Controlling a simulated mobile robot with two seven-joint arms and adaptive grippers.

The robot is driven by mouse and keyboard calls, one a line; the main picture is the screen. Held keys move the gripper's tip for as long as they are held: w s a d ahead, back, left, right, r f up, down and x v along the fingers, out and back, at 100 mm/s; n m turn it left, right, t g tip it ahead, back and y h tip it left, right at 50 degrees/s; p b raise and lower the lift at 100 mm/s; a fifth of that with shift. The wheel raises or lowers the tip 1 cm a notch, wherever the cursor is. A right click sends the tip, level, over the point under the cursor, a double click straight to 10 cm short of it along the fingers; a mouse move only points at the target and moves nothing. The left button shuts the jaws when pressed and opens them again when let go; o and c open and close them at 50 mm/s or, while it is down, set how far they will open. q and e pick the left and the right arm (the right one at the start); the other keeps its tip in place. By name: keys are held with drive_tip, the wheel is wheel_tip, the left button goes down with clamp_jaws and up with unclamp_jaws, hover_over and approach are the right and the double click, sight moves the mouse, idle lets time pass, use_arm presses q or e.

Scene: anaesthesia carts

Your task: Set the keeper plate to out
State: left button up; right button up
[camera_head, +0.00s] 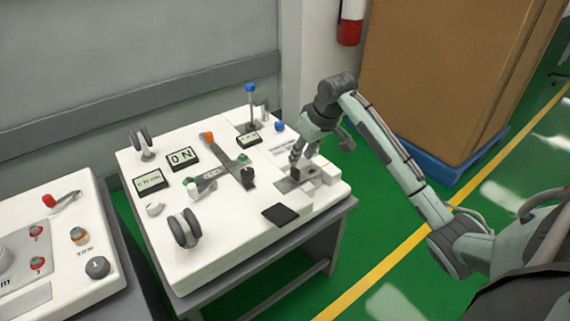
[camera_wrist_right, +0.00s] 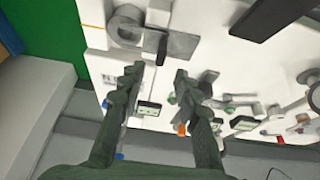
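A small grey metal plate (camera_head: 286,184), which looks like the keeper plate, lies by white blocks at the right end of the white cart top. In the right wrist view a flat grey plate (camera_wrist_right: 182,44) sits beside a round grey ring (camera_wrist_right: 126,25), with a thin dark upright tab (camera_wrist_right: 161,52) at its near end. My right gripper (camera_head: 295,173) is over this spot, pointing down. In its wrist view the fingers (camera_wrist_right: 156,76) are apart, on either side of the tab, with a gap visible. Contact cannot be told. My left gripper is out of view.
The white cart top (camera_head: 238,227) also carries a blue-topped lever (camera_head: 250,100), an orange-knobbed slotted lever (camera_head: 228,158), small displays (camera_head: 182,158) and a black pad (camera_head: 280,214). A second panel (camera_head: 60,260) stands at left. A cardboard box (camera_head: 445,70) stands behind my right arm.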

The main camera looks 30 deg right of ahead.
sight(295, 169)
drive_tip(key=x, duration=0.7)
drive_tip(key=shift+f, duration=0.25)
clamp_jaws()
drive_tip(key=shift+a, duration=0.1)
